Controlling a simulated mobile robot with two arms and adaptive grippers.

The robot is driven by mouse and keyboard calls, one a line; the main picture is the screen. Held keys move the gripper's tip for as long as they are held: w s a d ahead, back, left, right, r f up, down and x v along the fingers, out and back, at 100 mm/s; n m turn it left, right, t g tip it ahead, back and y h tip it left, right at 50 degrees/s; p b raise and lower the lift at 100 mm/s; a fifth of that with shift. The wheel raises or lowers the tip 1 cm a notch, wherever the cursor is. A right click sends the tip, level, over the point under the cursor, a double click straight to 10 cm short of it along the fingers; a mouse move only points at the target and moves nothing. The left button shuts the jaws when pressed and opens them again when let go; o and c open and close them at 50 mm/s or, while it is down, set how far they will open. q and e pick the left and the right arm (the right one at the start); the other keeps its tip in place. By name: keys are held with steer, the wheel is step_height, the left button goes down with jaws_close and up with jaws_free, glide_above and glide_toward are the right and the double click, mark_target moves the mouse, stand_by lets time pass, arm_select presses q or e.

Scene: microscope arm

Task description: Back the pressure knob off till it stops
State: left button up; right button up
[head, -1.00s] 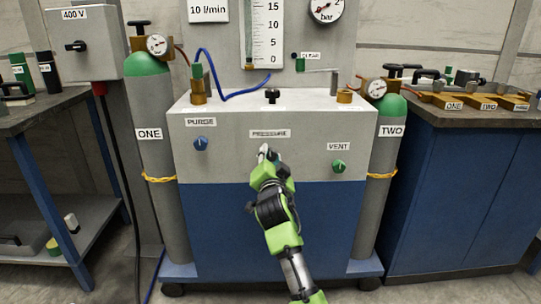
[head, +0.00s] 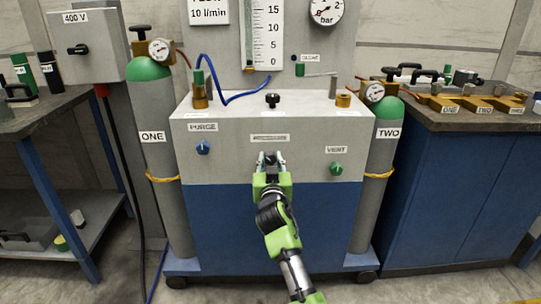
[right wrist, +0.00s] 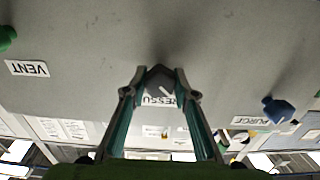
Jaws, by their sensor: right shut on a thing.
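The pressure knob (right wrist: 158,77) is dark with a pale mark on its face and sits on the grey front panel (head: 220,165) under the PRESSURE label (head: 270,138). My right gripper (head: 269,158) is at the panel in the head view, largely covering the knob. In the right wrist view the fingertips of my right gripper (right wrist: 160,72) are closed on the knob's two sides. That view is upside down, and the knob partly covers the label. My left gripper is in neither view.
The blue purge knob (head: 203,148) is left of the gripper and the green vent knob (head: 336,168) is right, both clear of it. Gas cylinders ONE (head: 153,160) and TWO (head: 388,160) flank the cabinet. A blue hose (head: 228,93) loops above.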

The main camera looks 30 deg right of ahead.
steer(key=shift+r+n, duration=0.15)
steer(key=shift+n, duration=0.35)
steer(key=n+p, duration=0.2)
steer(key=shift+n, duration=0.4)
steer(key=n+p, duration=0.2)
steer(key=n, duration=0.3)
steer(key=n+p, duration=0.3)
steer(key=n, duration=0.4)
steer(key=shift+n, duration=0.4)
arm_select(q)
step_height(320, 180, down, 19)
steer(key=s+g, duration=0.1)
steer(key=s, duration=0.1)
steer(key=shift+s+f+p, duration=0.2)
steer(key=shift+p, duration=0.25)
arm_select(e)
steer(key=shift+n, duration=0.7)
steer(key=o, duration=1.1)
steer(key=shift+w, duration=0.1)
